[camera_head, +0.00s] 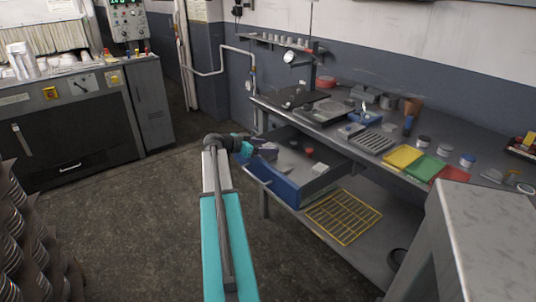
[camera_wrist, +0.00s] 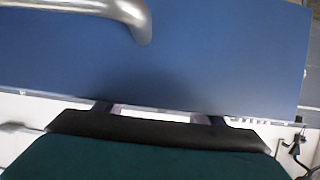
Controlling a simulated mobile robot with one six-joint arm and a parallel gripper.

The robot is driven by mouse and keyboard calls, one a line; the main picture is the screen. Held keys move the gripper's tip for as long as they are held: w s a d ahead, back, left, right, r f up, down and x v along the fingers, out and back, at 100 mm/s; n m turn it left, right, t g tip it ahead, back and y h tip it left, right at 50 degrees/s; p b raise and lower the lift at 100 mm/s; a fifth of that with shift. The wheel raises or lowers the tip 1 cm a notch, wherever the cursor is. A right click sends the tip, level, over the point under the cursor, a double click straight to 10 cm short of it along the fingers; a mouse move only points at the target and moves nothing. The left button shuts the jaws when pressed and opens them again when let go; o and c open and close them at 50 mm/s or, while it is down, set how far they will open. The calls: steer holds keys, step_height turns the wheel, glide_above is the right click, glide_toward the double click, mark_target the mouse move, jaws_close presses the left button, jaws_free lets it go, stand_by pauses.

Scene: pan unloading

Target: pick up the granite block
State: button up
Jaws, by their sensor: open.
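My gripper (camera_head: 265,150) is at the front left corner of the open blue drawer (camera_head: 289,190), level with its upper edge. In the wrist view the dark fingers of my gripper (camera_wrist: 160,112) stand apart with nothing between them, close to the blue drawer front (camera_wrist: 220,60). I cannot tell for sure which thing is the granite block. A small pale grey block (camera_head: 320,169) lies in the drawer towards its right side, apart from my gripper. A flat dark slab (camera_head: 302,98) lies on the bench top above. The wrist view shows no block.
A silver handle (camera_wrist: 125,14) sticks out from the drawer front. The workbench top (camera_head: 345,138) overhangs the drawer's back and is crowded with tools and coloured trays. A red item (camera_head: 309,153) lies in the drawer. A yellow wire rack (camera_head: 343,217) lies on the lower shelf. The floor (camera_head: 130,215) at left is clear.

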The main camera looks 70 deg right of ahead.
stand_by(0.3)
steer(key=c, duration=1.5)
steer(key=shift+r, duration=0.2)
step_height(320, 180, up, 10)
steer(key=shift+f+b, duration=0.15)
steer(key=shift+b, duration=0.15)
steer(key=shift+s, duration=0.1)
